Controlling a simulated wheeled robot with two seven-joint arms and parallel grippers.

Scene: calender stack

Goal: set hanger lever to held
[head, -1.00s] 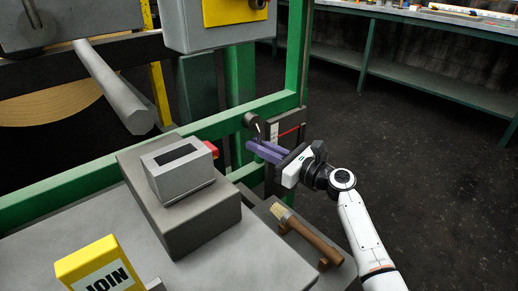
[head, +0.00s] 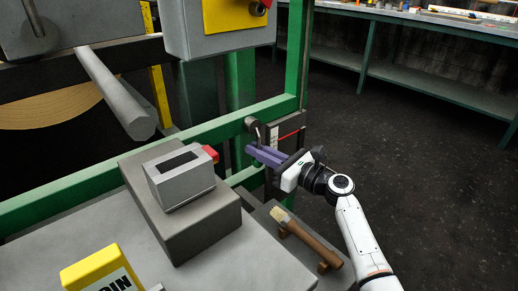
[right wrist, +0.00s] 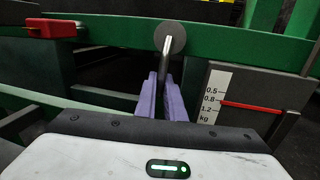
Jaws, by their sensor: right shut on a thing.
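The hanger lever (right wrist: 167,58) is a metal rod hanging from a round dark grey pivot on the green frame rail. In the right wrist view it points down and leans slightly left, its lower end between the purple fingers. My right gripper (right wrist: 160,98) is shut on the rod, one finger on each side. In the head view the right gripper (head: 251,156) reaches in from the right, just below the pivot (head: 251,124). The rod's lower end is mostly hidden by the fingers. My left gripper is out of view.
A scale plate (right wrist: 212,95) marked in kg with a red pointer (right wrist: 262,107) stands right of the lever. A green rail (head: 190,141) runs behind. A grey box (head: 180,178), a yellow block (head: 92,268) and a wooden-handled brush (head: 310,240) sit nearby. Open floor lies right.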

